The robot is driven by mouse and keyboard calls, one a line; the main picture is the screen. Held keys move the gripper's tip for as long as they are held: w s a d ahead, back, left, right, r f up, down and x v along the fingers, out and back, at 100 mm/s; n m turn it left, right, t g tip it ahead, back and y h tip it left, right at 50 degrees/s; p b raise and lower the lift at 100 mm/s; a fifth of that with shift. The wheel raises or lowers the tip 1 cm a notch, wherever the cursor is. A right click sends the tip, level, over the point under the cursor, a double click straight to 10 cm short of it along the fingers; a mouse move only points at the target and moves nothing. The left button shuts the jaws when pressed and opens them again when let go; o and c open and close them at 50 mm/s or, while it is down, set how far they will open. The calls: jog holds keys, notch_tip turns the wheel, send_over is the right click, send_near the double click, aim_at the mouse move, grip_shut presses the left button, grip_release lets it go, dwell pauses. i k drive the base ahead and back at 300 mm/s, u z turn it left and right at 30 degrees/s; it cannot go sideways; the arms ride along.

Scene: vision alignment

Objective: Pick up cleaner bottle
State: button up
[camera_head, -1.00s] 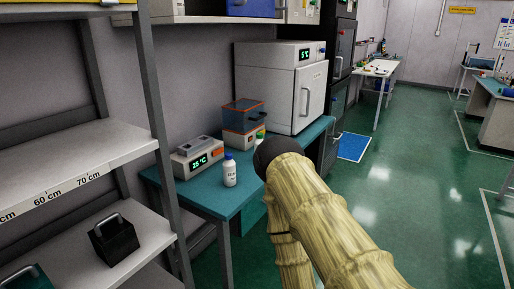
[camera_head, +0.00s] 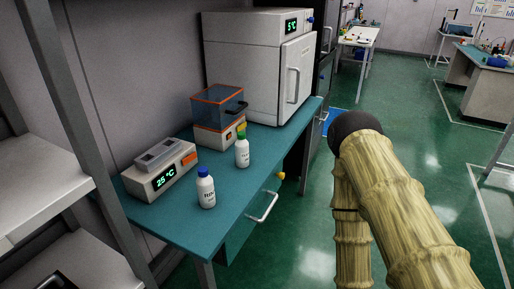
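Two white bottles stand upright on the teal bench (camera_head: 225,220). The nearer bottle (camera_head: 206,191) has a blue cap and a dark-lettered label too small to read surely. The other bottle (camera_head: 242,152) has a green cap and stands further back, to the right. I cannot tell from the labels which one is the cleaner bottle. My arm, in a yellowish cover with a black joint, fills the right side, apart from the bench and both bottles. My gripper does not show.
A heating device (camera_head: 160,170) reading 25 °C stands left of the bottles. A device with a clear blue lid (camera_head: 218,108) and a white oven (camera_head: 258,68) stand behind. A drawer handle (camera_head: 262,207) juts from the bench front. Metal shelving (camera_head: 70,110) stands at left. Green floor (camera_head: 415,140) is open at right.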

aim_at(242, 152)
jog(key=k, duration=0.6)
jog(key=z, duration=0.55)
jog(key=i, duration=1.1)
jog(key=u, duration=0.5)
